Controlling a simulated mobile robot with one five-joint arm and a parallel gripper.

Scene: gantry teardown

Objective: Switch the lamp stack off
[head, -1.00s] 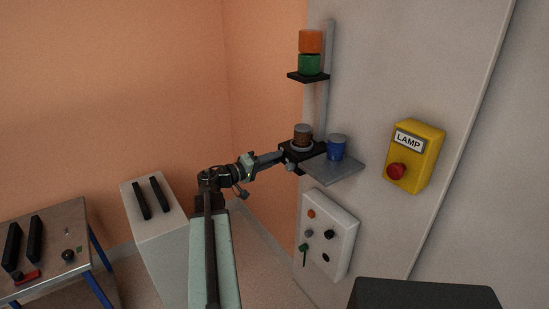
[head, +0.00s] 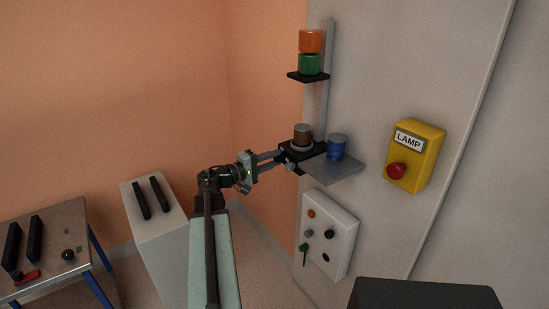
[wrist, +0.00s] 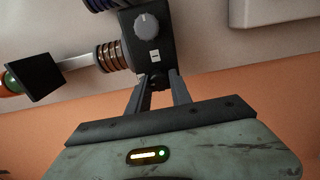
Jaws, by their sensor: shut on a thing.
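The lamp stack has an orange lamp (head: 310,41) over a green lamp (head: 309,65), on a black bracket on a wall post. I cannot tell whether they are lit. A yellow box (head: 416,155) marked LAMP, with a red button (head: 396,171), is on the wall at right, apart from my gripper. My gripper (head: 285,160) is at the black block (head: 299,155) below the stack. In the wrist view, its fingers (wrist: 160,82) are shut on a small black part at the edge of the black block (wrist: 150,50), which bears a grey knob (wrist: 146,24).
A brown ringed cylinder (head: 302,135) stands by the block, and a blue one (head: 337,147) on a grey shelf (head: 335,170). A white panel (head: 328,235) with several knobs is below. A pale cabinet (head: 158,240) and a table (head: 50,240) stand at left.

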